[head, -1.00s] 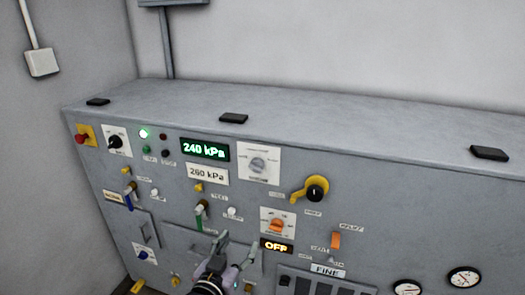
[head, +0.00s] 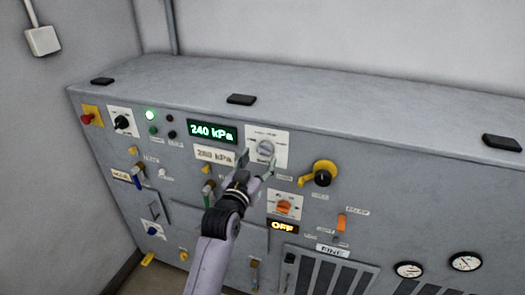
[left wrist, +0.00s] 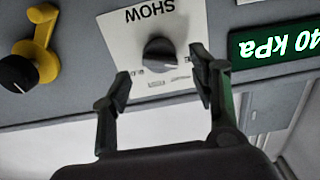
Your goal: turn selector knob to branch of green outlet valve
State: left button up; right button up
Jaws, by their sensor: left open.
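The grey selector knob (head: 265,148) sits on a white plate on the panel front, right of the green 240 kPa display. In the left wrist view the knob (left wrist: 160,53) appears upside down, on a plate marked SHOW. My left gripper (head: 257,164) is in front of this plate. In the left wrist view its fingers (left wrist: 161,76) are open and spread to either side of the knob, with nothing held; contact is not visible. The green-handled outlet valve (head: 207,192) is lower left of the knob, partly beside my gripper. The plate's small labels are unreadable.
A yellow lever with a black knob (head: 322,178) is right of the plate. An orange knob (head: 284,207) sits below, above an OFF display (head: 283,226). A 260 kPa label (head: 213,154) is left of my gripper. The cabinet top is mostly clear.

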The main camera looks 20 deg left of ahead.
aim_at(262, 154)
pick_arm(q)
jog(key=shift+w, duration=2)
jog(key=shift+c, duration=0.2)
jog(key=c, duration=1.1)
